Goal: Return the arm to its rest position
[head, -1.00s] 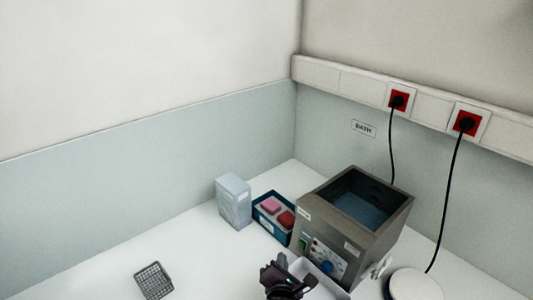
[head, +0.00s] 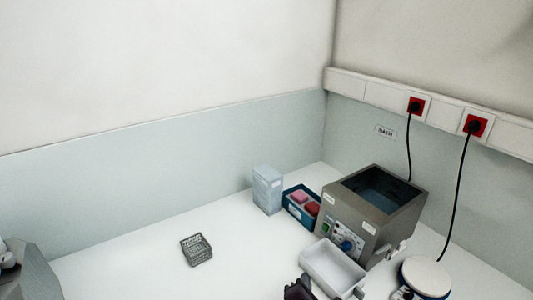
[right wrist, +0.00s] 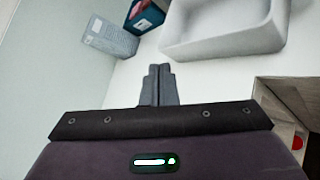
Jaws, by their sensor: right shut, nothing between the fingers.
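My right gripper (head: 298,290) is at the bottom edge of the head view, just left of and in front of a white tray, with nothing held. In the right wrist view its two grey fingers (right wrist: 160,70) are together and empty, above the white surface. My left gripper does not show in either view.
The white tray (head: 333,268) stands before the metal bath (head: 380,215). A blue crate with pink and red items (head: 289,211) and a pale box (head: 267,190) stand left of the bath. A wire basket (head: 197,250) has clear bench around it. A round white-topped device (head: 426,277) is at right.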

